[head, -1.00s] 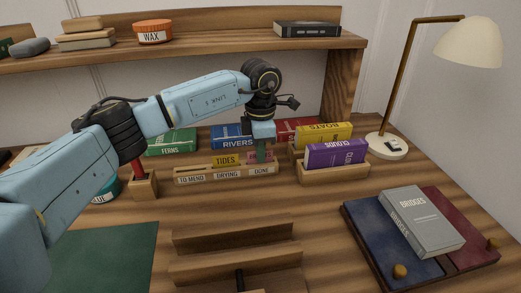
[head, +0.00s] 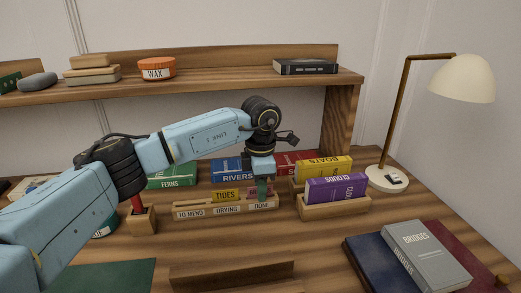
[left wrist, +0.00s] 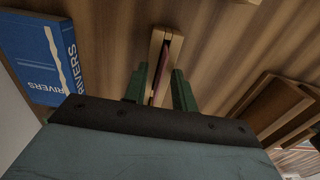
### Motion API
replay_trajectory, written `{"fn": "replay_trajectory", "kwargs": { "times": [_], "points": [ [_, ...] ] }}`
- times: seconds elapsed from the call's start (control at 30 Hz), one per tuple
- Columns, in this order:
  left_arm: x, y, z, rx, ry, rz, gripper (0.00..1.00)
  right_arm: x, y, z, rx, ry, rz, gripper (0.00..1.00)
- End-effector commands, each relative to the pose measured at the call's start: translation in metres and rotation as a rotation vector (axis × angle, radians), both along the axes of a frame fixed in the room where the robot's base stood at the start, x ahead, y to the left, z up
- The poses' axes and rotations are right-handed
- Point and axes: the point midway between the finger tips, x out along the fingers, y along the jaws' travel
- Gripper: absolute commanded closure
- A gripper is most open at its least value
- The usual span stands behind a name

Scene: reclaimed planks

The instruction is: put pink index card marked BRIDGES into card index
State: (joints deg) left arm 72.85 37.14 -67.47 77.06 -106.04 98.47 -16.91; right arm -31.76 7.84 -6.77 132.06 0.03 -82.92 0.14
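The wooden card index (head: 226,212) stands mid-desk, its front labelled TO MEND, DRYING and DONE. My left gripper (head: 263,190) points down at the DONE end. In the left wrist view, its green fingers (left wrist: 161,90) stand apart on either side of a thin dark reddish card (left wrist: 160,75) in the index (left wrist: 157,45). Gaps show between the fingers and the card. The card's face and marking are hidden, so I cannot read BRIDGES on it. My right gripper is not in view.
A box of purple and yellow books (head: 335,207) stands close right of the index. A blue RIVERS book (head: 232,170) is behind it. A grey BRIDGES book (head: 425,255) lies at front right. A wooden holder (head: 232,276) is in front, and a lamp (head: 388,178) stands right.

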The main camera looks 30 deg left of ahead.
Motion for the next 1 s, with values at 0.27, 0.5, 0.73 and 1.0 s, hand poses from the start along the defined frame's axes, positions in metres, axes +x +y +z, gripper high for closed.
{"fn": "replay_trajectory", "kwargs": {
  "times": [0.27,0.5,0.73,1.0],
  "points": [
    [0.001,0.000,0.061,-0.002,-0.006,0.000,0.73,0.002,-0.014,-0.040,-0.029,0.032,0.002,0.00],
    [0.001,0.000,0.108,-0.001,-0.004,0.000,0.73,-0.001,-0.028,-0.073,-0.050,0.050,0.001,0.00],
    [0.001,0.000,0.130,0.000,-0.003,0.001,0.73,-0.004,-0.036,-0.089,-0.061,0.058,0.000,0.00],
    [0.001,0.000,0.132,0.000,-0.003,0.000,0.73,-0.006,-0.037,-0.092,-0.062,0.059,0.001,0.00]
  ]
}}
